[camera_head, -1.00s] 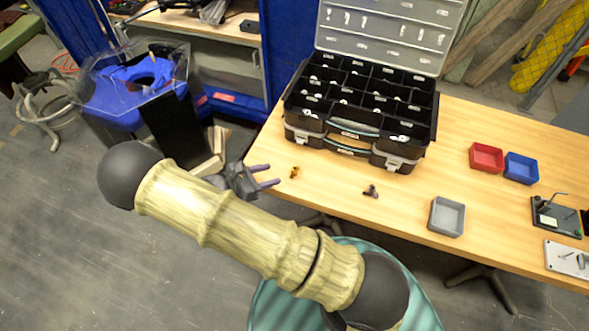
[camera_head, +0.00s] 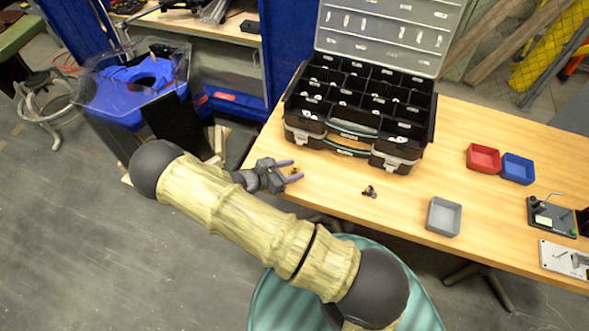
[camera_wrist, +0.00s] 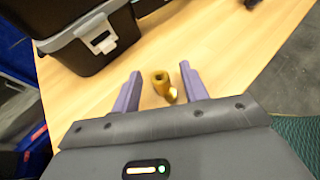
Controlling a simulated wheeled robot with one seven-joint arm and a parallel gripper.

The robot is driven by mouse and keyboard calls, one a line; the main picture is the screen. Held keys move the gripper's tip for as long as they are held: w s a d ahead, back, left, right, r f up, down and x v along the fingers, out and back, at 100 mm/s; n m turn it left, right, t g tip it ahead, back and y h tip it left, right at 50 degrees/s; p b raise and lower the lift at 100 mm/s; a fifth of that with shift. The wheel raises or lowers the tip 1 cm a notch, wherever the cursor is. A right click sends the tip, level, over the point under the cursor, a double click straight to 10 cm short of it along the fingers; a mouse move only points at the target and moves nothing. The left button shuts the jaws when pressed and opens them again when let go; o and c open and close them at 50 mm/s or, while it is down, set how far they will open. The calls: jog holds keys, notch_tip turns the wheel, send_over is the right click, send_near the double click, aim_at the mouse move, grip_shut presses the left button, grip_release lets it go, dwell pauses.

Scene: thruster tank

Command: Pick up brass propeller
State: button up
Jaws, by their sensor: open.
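The brass propeller (camera_wrist: 161,83) is a small gold-coloured piece with a round hub, lying on the wooden table. In the wrist view it lies between the two purple fingers of my gripper (camera_wrist: 158,90), with space on both sides. In the head view my gripper (camera_head: 291,171) is at the table's left front edge, its fingers around the propeller (camera_head: 294,170), which is mostly hidden there. My gripper is open and holds nothing.
A black open organizer case (camera_head: 360,110) stands just behind my gripper. A small dark part (camera_head: 369,191) lies to the right. Grey (camera_head: 443,216), red (camera_head: 483,157) and blue (camera_head: 518,168) bins stand farther right. The table front between them is clear.

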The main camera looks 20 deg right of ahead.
jog(key=shift+w+d+f, duration=0.2)
jog(key=shift+d+f, duration=0.05)
jog(key=shift+d, duration=0.4)
grip_shut()
